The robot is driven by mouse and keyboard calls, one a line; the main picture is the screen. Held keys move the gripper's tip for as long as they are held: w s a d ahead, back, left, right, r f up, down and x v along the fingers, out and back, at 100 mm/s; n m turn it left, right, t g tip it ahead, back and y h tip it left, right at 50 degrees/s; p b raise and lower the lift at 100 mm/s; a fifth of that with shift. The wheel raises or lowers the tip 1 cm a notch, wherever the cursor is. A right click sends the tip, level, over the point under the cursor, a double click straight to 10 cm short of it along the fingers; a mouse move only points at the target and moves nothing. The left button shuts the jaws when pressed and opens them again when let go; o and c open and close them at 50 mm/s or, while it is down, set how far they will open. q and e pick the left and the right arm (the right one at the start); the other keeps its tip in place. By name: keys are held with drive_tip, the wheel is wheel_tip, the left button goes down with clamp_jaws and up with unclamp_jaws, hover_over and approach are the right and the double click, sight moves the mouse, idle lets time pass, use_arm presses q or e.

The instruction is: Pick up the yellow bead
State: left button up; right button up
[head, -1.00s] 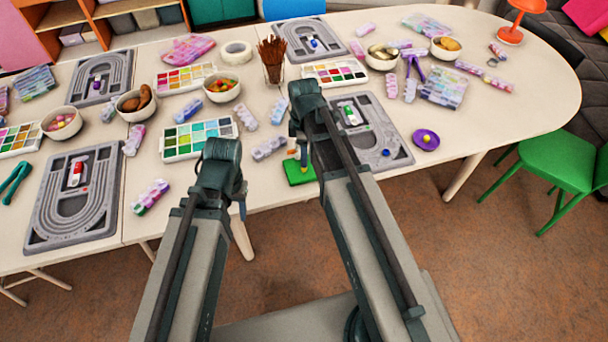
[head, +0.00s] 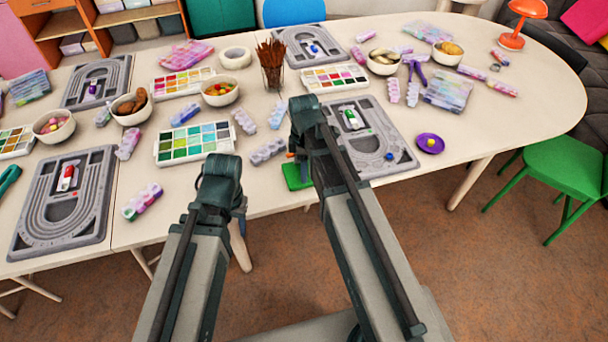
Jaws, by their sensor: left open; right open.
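A small yellow bead (head: 430,142) appears to lie on a round purple dish (head: 431,148) near the table's right front edge. My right gripper (head: 304,160) is open and hangs over the front edge area, well left of the purple dish. A green square dish (head: 297,180) lies below it, partly hidden by my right arm; what lies on it is mostly hidden. My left gripper (head: 241,208) is open, further left, near the table's front edge. Both grippers' fingertips are largely hidden behind their own wrists.
A grey bead board (head: 398,158) lies between my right gripper and the purple dish. Another board (head: 95,225) lies at the left. A paint-like bead box (head: 165,160), bowls and a pencil cup (head: 272,78) stand behind. A green chair (head: 560,170) stands at the right.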

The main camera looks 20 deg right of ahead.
clamp_jaws()
idle(0.4)
wheel_tip(320, 180, up, 10)
drive_tip(key=p, duration=1)
drive_tip(key=shift+r, duration=0.15)
drive_tip(key=shift+r+p, duration=0.65)
drive_tip(key=shift+p, duration=0.15)
